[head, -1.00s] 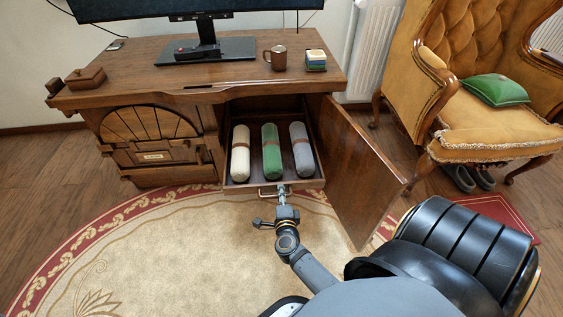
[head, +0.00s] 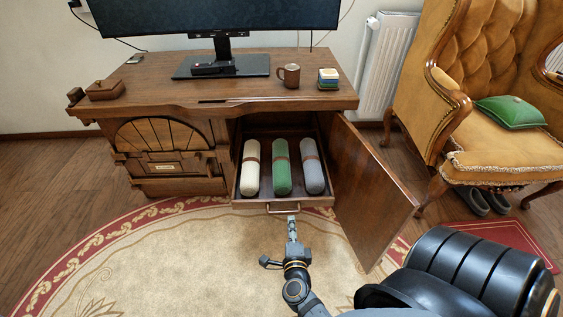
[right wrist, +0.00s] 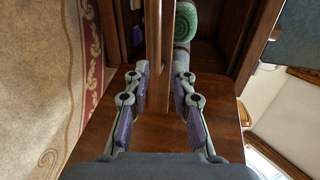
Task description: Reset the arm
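The right gripper (head: 292,222) is in the head view just in front of the pulled-out drawer (head: 240,203), close to its bar handle (head: 284,210). In the right wrist view its two fingers (right wrist: 160,88) stand apart, with a wooden bar seen between or beyond them. I cannot tell whether they touch it; the gripper holds nothing visible. The drawer holds a cream roll (head: 250,167), a green roll (head: 282,167) and a grey roll (head: 312,167). My left gripper is not in view.
The cabinet door (head: 370,195) stands open right of the drawer. A mug (head: 289,75), coasters (head: 328,78), a small box (head: 105,90) and a monitor (head: 215,15) are on the desk. An armchair (head: 500,130) stands at the right. The rug (head: 170,255) in front is clear.

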